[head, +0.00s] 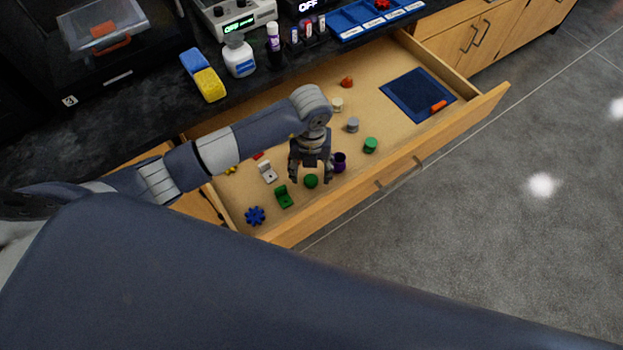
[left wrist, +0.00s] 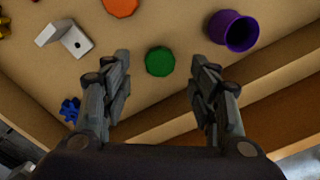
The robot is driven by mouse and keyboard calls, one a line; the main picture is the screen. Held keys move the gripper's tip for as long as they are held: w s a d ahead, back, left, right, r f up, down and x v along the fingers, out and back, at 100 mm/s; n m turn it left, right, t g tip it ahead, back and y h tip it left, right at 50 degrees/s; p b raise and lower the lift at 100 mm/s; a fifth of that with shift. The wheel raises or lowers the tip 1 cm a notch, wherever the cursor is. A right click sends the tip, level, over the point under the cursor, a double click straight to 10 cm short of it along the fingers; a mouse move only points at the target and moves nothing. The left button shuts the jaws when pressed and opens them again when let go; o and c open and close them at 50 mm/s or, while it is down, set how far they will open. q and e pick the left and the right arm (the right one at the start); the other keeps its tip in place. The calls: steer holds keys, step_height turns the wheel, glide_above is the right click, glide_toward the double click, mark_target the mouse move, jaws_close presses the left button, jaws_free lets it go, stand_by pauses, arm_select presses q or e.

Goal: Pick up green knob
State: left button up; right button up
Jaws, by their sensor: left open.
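A round green knob (head: 311,181) lies on the floor of the open wooden drawer (head: 399,85). My left gripper (head: 310,175) is open and points down into the drawer, above the knob. In the left wrist view, the green knob (left wrist: 160,61) shows whole in the gap between the two open fingers of my left gripper (left wrist: 160,72), touching neither. Another green round piece (head: 370,145) lies farther right in the drawer, and a green bracket (head: 284,196) lies to the left. My right gripper is not in view.
A white bracket (head: 267,172) and blue gear (head: 255,215) lie left. The drawer's front wall (head: 400,166) is near. A blue tray (head: 417,95) lies at the right.

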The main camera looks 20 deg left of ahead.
mark_target(311, 180)
arm_select(q)
steer(key=shift+f, duration=1.75)
steer(key=c, duration=0.8)
